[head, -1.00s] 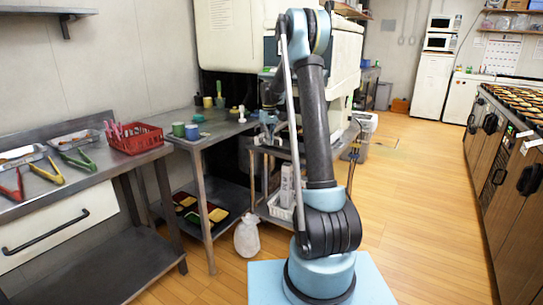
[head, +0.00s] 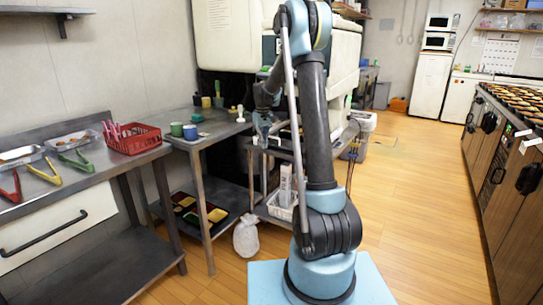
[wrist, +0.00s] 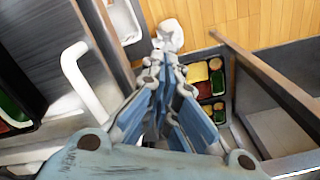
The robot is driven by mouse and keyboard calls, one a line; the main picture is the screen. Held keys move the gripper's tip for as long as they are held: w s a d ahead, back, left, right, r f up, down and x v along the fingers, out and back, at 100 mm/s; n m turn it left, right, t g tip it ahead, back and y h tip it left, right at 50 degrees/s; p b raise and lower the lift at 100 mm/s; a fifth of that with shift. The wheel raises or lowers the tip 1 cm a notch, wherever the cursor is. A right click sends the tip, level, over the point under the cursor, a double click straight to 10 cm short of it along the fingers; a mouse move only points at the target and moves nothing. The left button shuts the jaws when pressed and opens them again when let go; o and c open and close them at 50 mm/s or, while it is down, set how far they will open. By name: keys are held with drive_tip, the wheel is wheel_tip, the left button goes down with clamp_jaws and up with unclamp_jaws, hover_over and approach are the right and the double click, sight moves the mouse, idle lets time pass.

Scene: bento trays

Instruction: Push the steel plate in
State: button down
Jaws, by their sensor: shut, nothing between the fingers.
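My gripper (wrist: 165,75) points away from the wrist camera, its blue fingers together and holding nothing. In the head view my gripper (head: 263,130) hangs beside the right end of the middle steel table (head: 205,130), partly hidden by my arm. I cannot single out the steel plate with certainty. A flat grey steel surface (wrist: 40,30) fills the upper left of the wrist view, with a white bar-shaped handle (wrist: 82,85) in front of it. The fingers appear apart from that surface. I cannot tell whether they touch anything else.
A food tray (wrist: 203,85) lies on the lower shelf, near a white bag (wrist: 170,33). A brown table leg (wrist: 265,72) stands to the right. In the head view, a red basket (head: 133,138) and tongs (head: 75,160) lie on the left counter. The wooden floor (head: 420,200) right of me is clear.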

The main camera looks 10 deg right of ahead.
wheel_tip(320, 180, up, 7)
drive_tip(key=s+a, duration=0.1)
drive_tip(key=shift+s, duration=0.15)
idle(1.0)
